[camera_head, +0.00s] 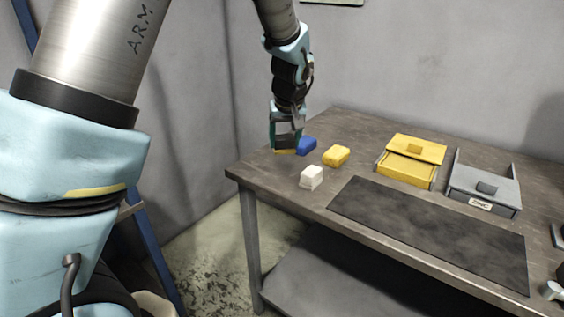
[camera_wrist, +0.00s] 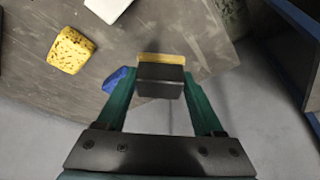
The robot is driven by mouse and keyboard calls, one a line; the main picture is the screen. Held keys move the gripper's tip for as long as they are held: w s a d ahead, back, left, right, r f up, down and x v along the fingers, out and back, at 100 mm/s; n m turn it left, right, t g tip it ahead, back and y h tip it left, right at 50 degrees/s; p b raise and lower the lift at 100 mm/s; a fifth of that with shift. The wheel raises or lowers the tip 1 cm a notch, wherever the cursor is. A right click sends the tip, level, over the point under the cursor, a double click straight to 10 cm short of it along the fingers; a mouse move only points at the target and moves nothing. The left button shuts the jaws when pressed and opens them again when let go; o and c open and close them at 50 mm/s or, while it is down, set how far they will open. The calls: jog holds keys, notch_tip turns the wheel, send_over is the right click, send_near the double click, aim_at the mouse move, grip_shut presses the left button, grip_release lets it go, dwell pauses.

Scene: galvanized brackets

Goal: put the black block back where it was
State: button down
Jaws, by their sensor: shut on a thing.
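The black block (camera_wrist: 160,80) is between the two teal fingers of my gripper (camera_wrist: 160,92) in the wrist view, and the gripper is shut on it. A tan-yellow strip (camera_wrist: 161,58) shows along the block's far edge; I cannot tell whether it is part of the block. In the head view my gripper (camera_head: 286,145) points down at the table's far left corner, just left of the blue block (camera_head: 307,145). The fingers mostly hide the black block there. I cannot tell whether the block touches the table.
A yellow block (camera_head: 336,156) and a white block (camera_head: 311,177) lie right of my gripper on the table (camera_head: 290,198). A dark mat (camera_head: 430,232) lies along the front. A yellow drawer box (camera_head: 416,149) and a grey one (camera_head: 487,187) stand behind it.

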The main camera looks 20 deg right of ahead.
jog(key=shift+f+p, duration=0.65)
jog(key=shift+f, duration=2.85)
jog(key=shift+f, duration=0.2)
grip_release()
jog(key=shift+r, duration=0.1)
